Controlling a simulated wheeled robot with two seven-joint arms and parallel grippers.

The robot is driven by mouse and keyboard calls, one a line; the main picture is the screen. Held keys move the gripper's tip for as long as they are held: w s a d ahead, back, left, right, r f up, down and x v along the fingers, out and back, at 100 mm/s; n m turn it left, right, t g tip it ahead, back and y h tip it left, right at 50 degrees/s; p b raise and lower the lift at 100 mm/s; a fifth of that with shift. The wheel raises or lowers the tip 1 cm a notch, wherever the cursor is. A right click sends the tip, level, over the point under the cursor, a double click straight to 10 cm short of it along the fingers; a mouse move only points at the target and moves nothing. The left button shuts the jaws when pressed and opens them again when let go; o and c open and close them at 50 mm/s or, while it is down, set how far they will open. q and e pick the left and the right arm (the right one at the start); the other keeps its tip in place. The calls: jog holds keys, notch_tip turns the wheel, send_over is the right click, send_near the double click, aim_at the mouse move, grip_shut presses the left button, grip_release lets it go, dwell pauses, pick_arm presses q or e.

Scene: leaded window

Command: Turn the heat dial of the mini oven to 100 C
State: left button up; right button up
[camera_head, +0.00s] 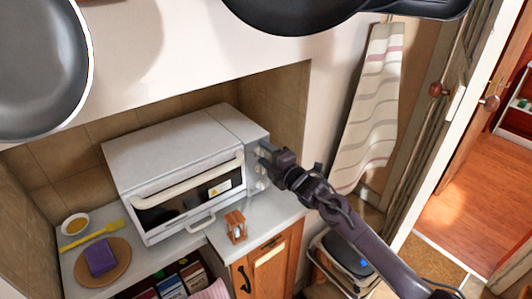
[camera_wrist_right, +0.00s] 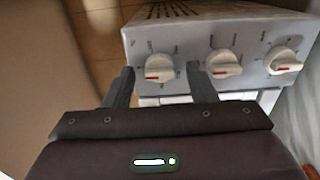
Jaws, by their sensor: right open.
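The mini oven (camera_head: 165,145) is a silver box with a glass door and a pale handle, standing on the counter in an alcove. Its control panel faces me in the right wrist view, with a row of three pale dials, each with a red mark: the left dial (camera_wrist_right: 152,66), the middle dial (camera_wrist_right: 224,62) and the right dial (camera_wrist_right: 284,60). Their printed labels are too small to read. My right gripper (camera_wrist_right: 160,72) is open, its fingers on either side of the left dial; contact cannot be told. In the head view my right gripper (camera_head: 268,157) covers part of the panel. My left gripper is not in view.
A small wooden item (camera_head: 235,226) stands on the counter before the oven. A purple block (camera_head: 101,257) on a round board, a yellow utensil (camera_head: 90,235) and a bowl (camera_head: 75,224) sit at left. Dark pans (camera_head: 290,15) hang above; a striped towel (camera_head: 372,110) hangs at right.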

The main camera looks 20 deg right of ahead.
jog(key=shift+c, duration=0.2)
jog(key=c, duration=0.9)
jog(key=shift+m, duration=0.3)
jog(key=m, duration=0.2)
jog(key=shift+m, duration=0.4)
jog(key=m, duration=0.7)
jog(key=shift+m, duration=1.6)
jog(key=shift+f, duration=0.1)
